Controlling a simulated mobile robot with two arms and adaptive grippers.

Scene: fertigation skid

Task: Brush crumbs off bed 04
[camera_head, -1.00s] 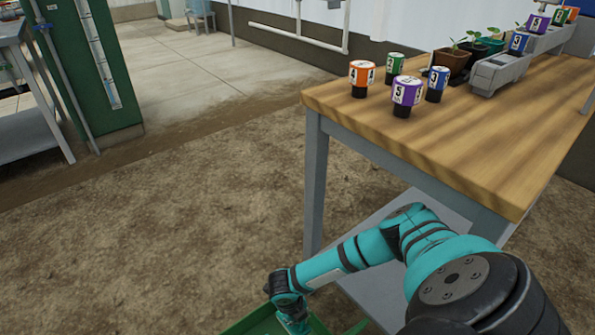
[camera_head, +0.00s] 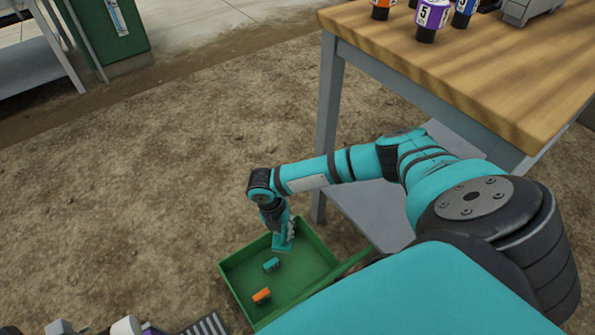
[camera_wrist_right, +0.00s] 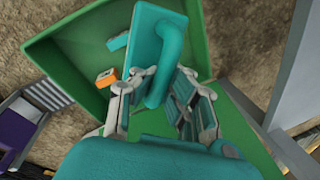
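A teal tool (camera_wrist_right: 157,28) with a flat plate and a looped handle fills the middle of the right wrist view. In the head view it shows small at my right gripper (camera_head: 281,232), by the far corner of a green tray (camera_head: 318,250). In the wrist view the right gripper (camera_wrist_right: 167,78) has its fingers on both sides of the handle. Whether they press on it I cannot tell. The tool's working face is hidden. I cannot make out bed 04 or crumbs. My left gripper is out of view.
In the tray lie a small teal piece (camera_head: 271,265) and an orange piece (camera_head: 261,296). A wooden-topped table (camera_head: 470,75) with numbered bottles, one purple (camera_head: 432,18), stands at right. Its grey lower shelf (camera_head: 375,222) is near my arm. Bare soil at left is open.

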